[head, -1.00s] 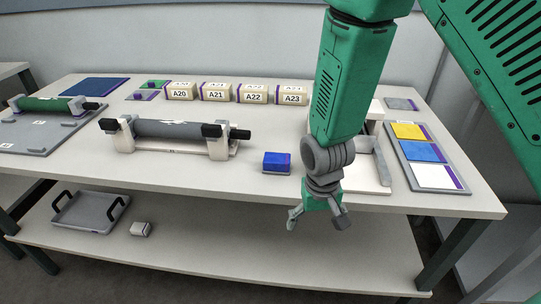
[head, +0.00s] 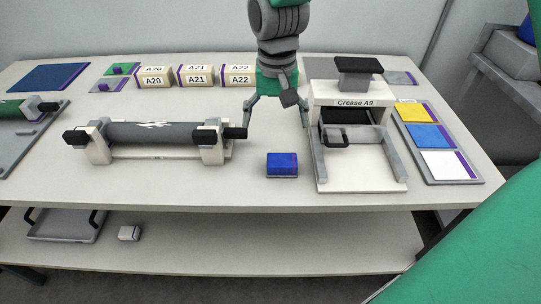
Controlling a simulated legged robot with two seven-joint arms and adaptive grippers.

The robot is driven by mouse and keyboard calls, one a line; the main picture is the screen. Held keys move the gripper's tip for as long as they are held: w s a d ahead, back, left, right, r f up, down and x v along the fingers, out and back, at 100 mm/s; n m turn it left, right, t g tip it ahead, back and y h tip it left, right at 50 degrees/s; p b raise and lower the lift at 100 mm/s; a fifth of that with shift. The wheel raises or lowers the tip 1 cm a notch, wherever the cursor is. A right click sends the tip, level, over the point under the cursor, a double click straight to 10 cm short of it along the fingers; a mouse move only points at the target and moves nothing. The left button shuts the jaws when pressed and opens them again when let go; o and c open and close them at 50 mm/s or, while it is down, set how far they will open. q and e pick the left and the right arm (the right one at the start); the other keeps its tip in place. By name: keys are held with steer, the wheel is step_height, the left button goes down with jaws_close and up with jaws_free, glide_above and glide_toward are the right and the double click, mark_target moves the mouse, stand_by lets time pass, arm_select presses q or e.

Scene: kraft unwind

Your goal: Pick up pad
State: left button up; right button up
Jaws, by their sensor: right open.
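A small blue block-like pad (head: 282,162) with a pale base sits on the table (head: 240,190), between the roller stand and the crease press. My right gripper (head: 276,112) hangs from the top of the head view, open and empty, with its fingers spread and pointing down. In the picture it is just above the blue pad and apart from it. Its height over the table is hard to tell. My left gripper is not in view.
The crease press (head: 350,173) stands close right of the pad, the roller stand (head: 163,150) to its left. Labelled blocks (head: 197,76) line the back. A tray (head: 464,177) with yellow, blue and white squares lies far right. Bare table lies in front of the pad.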

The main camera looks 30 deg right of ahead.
mark_target(281, 161)
steer(key=f, duration=0.2)
steer(key=d+f, duration=0.1)
steer(key=f, duration=0.2)
steer(key=f+b, duration=0.1)
steer(key=f, duration=0.1)
steer(key=shift+s+d+f, duration=0.2)
steer(key=shift+s+f, duration=0.05)
steer(key=shift+f, duration=0.05)
steer(key=shift+s+a+f, duration=0.1)
steer(key=shift+a+f, duration=0.1)
steer(key=shift+f, duration=0.3)
steer(key=f, duration=0.1)
steer(key=s+f+b, duration=0.1)
steer(key=f, duration=0.1)
steer(key=shift+a+f, duration=0.15)
steer(key=shift+f, duration=0.05)
steer(key=shift+w+d+f, duration=0.15)
steer(key=shift+d+f, duration=0.05)
steer(key=shift+f, duration=0.3)
steer(key=shift+d, duration=0.2)
steer(key=c, duration=1.3)
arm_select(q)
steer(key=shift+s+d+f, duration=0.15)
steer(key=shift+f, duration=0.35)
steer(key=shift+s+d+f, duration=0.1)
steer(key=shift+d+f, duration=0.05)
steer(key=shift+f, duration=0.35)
arm_select(e)
steer(key=shift+a, duration=0.2)
